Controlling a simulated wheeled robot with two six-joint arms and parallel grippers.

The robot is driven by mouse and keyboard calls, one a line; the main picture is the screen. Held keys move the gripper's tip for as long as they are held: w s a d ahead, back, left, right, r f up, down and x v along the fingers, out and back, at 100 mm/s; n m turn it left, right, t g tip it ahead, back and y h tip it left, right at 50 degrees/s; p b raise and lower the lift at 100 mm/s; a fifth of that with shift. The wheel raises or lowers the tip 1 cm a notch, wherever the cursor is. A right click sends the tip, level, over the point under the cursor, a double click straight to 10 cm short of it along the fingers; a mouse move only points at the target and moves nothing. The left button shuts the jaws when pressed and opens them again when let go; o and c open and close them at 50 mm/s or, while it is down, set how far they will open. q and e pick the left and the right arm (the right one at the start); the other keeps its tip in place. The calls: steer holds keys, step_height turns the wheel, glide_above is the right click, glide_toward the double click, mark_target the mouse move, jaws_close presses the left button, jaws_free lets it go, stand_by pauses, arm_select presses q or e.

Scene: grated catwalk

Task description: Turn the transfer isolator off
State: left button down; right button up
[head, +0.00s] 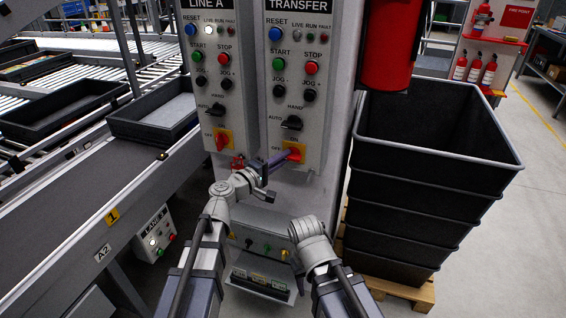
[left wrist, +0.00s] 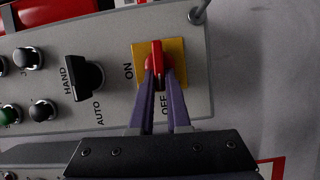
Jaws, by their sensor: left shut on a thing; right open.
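The transfer isolator is a red handle (head: 295,151) on a yellow plate, low on the TRANSFER panel (head: 296,100). My left gripper (head: 283,157) is shut on the red handle. In the left wrist view, the purple fingers (left wrist: 161,82) grip the handle (left wrist: 155,58) from both sides, in front of the yellow plate (left wrist: 176,52). The handle runs up and down in that picture; ON is to its left and OFF beside its lower end, partly covered by a finger. My right gripper (head: 308,229) is lower, apart from the panel; its fingers are hard to make out.
The LINE A panel (head: 215,90) on the left has a similar red isolator (head: 221,141). A black selector (head: 292,123) sits just above the transfer isolator. Stacked black crates (head: 425,185) stand right of the cabinet. A conveyor (head: 60,205) runs along the left.

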arm_select(q)
steer(key=shift+f+n, duration=0.15)
steer(key=shift+n, duration=0.15)
stand_by(0.4)
steer(key=c, duration=0.9)
jaws_free()
steer(key=v, duration=0.7)
steer(key=shift+s+a+f, duration=0.1)
steer(key=shift+s+a, duration=0.15)
steer(key=shift+s, duration=0.05)
